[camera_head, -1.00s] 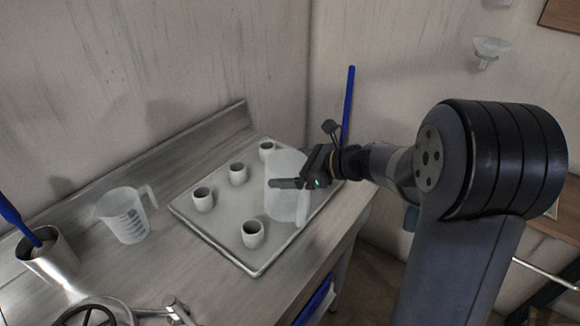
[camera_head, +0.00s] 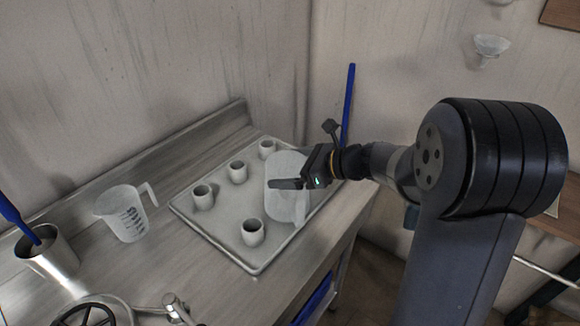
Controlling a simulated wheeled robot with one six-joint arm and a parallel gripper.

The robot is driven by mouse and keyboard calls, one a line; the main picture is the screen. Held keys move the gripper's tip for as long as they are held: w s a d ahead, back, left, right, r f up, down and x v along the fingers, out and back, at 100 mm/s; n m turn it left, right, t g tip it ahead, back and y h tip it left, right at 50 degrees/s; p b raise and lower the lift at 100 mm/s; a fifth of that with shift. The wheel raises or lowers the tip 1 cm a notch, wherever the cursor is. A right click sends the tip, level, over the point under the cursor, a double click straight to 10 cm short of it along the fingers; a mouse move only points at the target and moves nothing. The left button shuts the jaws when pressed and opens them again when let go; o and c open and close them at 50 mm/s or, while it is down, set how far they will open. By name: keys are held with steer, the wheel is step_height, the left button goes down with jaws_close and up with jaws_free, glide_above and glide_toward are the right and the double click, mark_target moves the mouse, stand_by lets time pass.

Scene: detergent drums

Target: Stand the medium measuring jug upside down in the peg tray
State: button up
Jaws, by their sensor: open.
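A translucent measuring jug (camera_head: 283,207) stands at the right side of the grey peg tray (camera_head: 222,243), among the cups, with its handle toward the front right. It looks upside down, but its rim and the peg under it cannot be made out. My gripper (camera_head: 287,184) is open at the jug's side, with a dark finger across its front; the other finger is hidden. Contact cannot be told. A second translucent measuring jug (camera_head: 122,214), with dark scale marks, stands upright on the bench left of the tray.
Several pale cup-like pegs (camera_head: 238,173) rise from the tray. A metal pot (camera_head: 50,262) with a blue-handled tool stands at the left. A handwheel (camera_head: 84,316) and metal fitting are at the front. A blue pole (camera_head: 348,105) stands behind my arm.

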steer(key=v, duration=1)
steer(key=shift+d, duration=0.35)
steer(key=shift+a, duration=0.15)
steer(key=x, duration=1)
steer(key=shift+a, duration=0.3)
steer(key=shift+r, duration=0.25)
steer(key=shift+d+f, duration=0.1)
steer(key=shift+f, duration=0.1)
